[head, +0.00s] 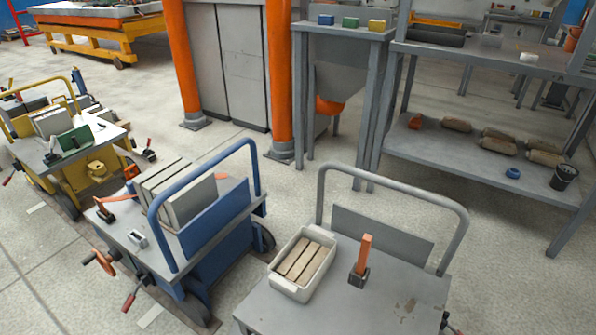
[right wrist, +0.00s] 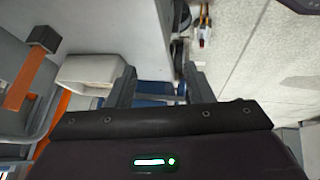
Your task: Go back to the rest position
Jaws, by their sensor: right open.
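My right gripper (right wrist: 161,88) shows in the right wrist view, its two dark fingers apart with nothing between them. Beyond the fingers are the white tray (right wrist: 88,72) and, further left, an orange upright piece (right wrist: 22,85) with a black base (right wrist: 44,38). Neither of my grippers shows in the head view, and my left gripper is in no view. In the head view the grey cart (head: 335,312) bears the white tray (head: 290,291) with brown strips in it and the orange piece (head: 364,254) in its black base.
A blue cart (head: 225,225) with grey panels (head: 190,200) stands left of the grey cart, and a yellow cart (head: 85,172) stands further left. A grey shelf (head: 450,165) with brown bundles stands at the back right. The floor (head: 500,270) right of the grey cart is clear.

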